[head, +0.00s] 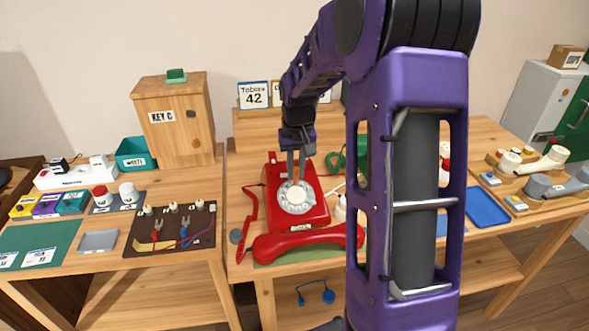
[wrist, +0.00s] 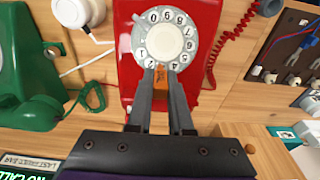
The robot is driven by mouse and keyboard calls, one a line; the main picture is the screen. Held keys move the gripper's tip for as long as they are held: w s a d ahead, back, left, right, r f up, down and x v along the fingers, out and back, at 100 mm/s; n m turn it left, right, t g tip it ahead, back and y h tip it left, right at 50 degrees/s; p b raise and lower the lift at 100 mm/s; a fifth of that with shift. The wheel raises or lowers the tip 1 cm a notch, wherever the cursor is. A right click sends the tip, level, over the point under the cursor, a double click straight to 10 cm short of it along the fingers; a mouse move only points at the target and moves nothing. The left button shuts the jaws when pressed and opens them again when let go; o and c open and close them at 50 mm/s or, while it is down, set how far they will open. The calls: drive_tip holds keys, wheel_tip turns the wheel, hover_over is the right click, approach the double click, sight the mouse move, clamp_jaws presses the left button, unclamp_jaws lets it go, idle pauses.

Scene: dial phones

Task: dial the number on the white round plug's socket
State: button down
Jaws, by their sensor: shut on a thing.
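The red dial phone (head: 318,213) stands mid-table with its white-centred dial (head: 296,197) facing up. The dial (wrist: 165,38) also shows in the wrist view with digits around its rim. Its red handset (head: 305,243) lies off the phone, in front of it. My gripper (head: 296,176) points down over the dial's far edge. In the wrist view my gripper (wrist: 160,72) is shut on a small orange piece (wrist: 164,77), its tips at the dial's rim; contact is unclear. A white power strip (head: 75,180) at left carries a white plug (head: 98,160) and a black one (head: 60,164). Socket numbers are unreadable.
A green phone (wrist: 22,70) stands beside the red one. A white round object (wrist: 72,12) with a cord lies near it. A card reads "Tobias 42" (head: 253,95). A wooden box (head: 175,125) reads "KEY C". My arm hides part of the table's right side.

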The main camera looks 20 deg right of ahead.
drive_tip(key=shift+s+d, duration=0.2)
drive_tip(key=shift+d, duration=0.3)
drive_tip(key=shift+s+d+f, duration=0.15)
drive_tip(key=shift+s+d, duration=0.2)
drive_tip(key=shift+d, duration=0.05)
drive_tip(key=shift+s+d+f, duration=0.2)
drive_tip(key=shift+s+d, duration=0.1)
drive_tip(key=shift+s, duration=0.25)
idle(0.4)
